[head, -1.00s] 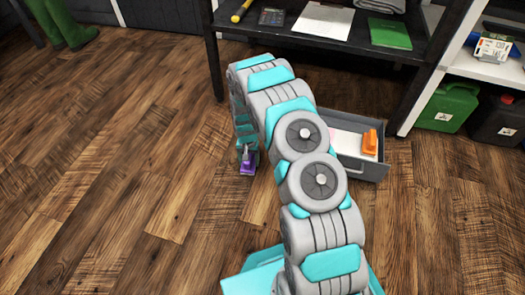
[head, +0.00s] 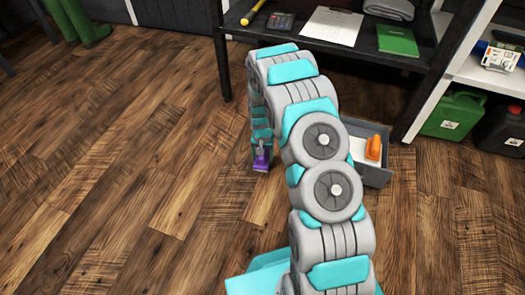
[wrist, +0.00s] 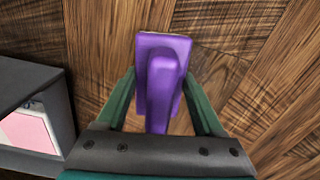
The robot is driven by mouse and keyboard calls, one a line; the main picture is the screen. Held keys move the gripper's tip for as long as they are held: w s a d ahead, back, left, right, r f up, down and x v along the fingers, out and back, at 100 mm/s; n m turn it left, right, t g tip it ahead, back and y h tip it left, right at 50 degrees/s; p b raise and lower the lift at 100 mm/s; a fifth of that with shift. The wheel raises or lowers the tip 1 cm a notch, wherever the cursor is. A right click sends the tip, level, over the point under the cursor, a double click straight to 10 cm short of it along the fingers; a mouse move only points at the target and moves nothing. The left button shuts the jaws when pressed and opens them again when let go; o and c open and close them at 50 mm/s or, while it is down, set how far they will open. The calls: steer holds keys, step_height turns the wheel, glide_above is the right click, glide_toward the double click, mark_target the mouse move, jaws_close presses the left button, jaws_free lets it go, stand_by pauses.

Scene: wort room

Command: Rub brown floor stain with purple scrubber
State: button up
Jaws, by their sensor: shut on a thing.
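The purple scrubber (head: 262,157) is held low, close above or on the wooden floor; whether it touches cannot be told. In the wrist view the purple scrubber (wrist: 162,60) fills the space between the two green fingers, handle toward me. My gripper (wrist: 162,98) is shut on it. In the head view my arm hides most of the gripper. I cannot make out a brown stain apart from the dark wood grain in either view.
An open grey drawer (head: 372,177) holds an orange tool (head: 374,148), just right of my arm. It also shows at left in the wrist view (wrist: 40,85). A black desk (head: 350,45) and white shelf (head: 468,72) stand behind.

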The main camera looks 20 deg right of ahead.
steer(key=shift+r, duration=1.25)
steer(key=shift+r, duration=0.1)
